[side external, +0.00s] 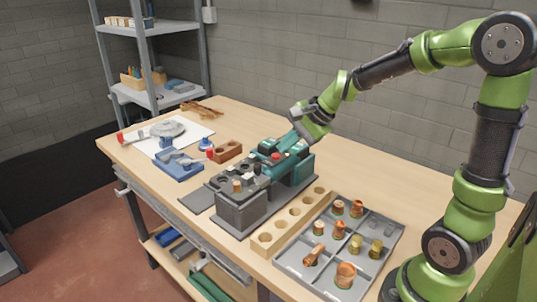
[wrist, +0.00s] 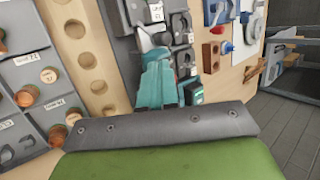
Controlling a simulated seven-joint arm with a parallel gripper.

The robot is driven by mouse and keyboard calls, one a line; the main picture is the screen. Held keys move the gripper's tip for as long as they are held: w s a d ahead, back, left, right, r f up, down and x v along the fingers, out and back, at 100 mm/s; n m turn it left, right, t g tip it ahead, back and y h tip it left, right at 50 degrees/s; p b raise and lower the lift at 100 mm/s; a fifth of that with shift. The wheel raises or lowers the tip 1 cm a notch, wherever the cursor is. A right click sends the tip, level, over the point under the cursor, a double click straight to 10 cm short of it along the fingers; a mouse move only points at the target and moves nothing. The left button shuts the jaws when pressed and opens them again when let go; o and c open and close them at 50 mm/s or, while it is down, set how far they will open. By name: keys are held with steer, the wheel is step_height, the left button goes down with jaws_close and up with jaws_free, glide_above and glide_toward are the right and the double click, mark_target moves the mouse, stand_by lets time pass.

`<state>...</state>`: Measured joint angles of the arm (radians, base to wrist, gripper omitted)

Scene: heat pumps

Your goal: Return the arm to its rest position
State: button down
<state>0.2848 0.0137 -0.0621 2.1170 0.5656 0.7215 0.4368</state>
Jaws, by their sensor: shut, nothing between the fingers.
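My gripper (side external: 264,166) is teal and reaches down over the grey heat pump fixture (side external: 241,210) at the middle of the table. Its fingers are shut with nothing between them. In the wrist view my gripper (wrist: 149,38) points up the picture over the fixture (wrist: 117,18). I cannot tell whether the fingertips touch the fixture. A teal block (side external: 300,170) stands on the fixture plate, just right of my gripper and partly hidden by it.
A wooden strip with round holes (side external: 265,238) lies right of the fixture. Beside it is a grey compartment tray (side external: 290,258) with several copper and brass fittings. A blue holder (side external: 178,168), a brown block (side external: 228,151) and a white sheet (side external: 150,143) lie left. Shelving (side external: 150,95) stands behind.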

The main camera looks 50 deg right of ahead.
steer(key=s+a+r+n, duration=0.2)
steer(key=s+a+n, duration=0.2)
steer(key=s+n, duration=0.2)
steer(key=s+a+r+n, duration=0.3)
steer(key=s+a+n, duration=0.2)
steer(key=s, duration=0.6)
steer(key=shift+a+n+h, duration=0.25)
steer(key=shift+n+h, duration=0.15)
steer(key=shift+n, duration=0.7)
stand_by(0.4)
